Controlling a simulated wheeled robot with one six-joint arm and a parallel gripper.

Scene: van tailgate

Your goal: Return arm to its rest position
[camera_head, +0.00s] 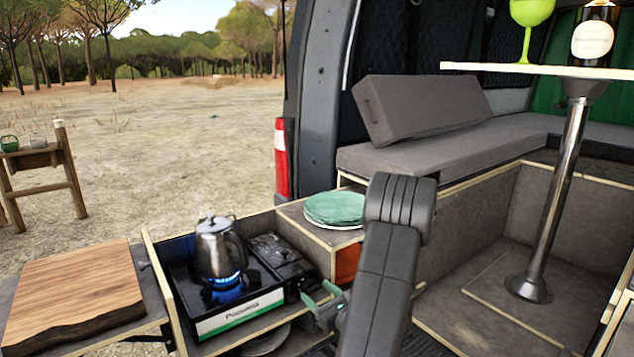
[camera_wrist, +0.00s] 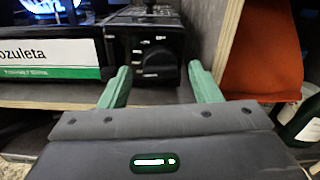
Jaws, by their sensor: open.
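My gripper (camera_head: 324,304) is in front of the pull-out kitchen drawer, just right of the stove's front. In the wrist view its two green fingers (camera_wrist: 161,88) stand apart with nothing between them. They point at the stove's control knob panel (camera_wrist: 147,55), and I cannot tell the exact gap to it. My dark arm crosses the lower middle of the head view and hides part of the drawer's right side.
A metal kettle (camera_head: 219,250) stands on the camping stove (camera_head: 240,312) over a lit blue flame. Green plates (camera_head: 335,208) lie on the box top to the right. A wooden board (camera_head: 72,293) is at left. A table (camera_head: 540,70) on a metal post stands inside the van.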

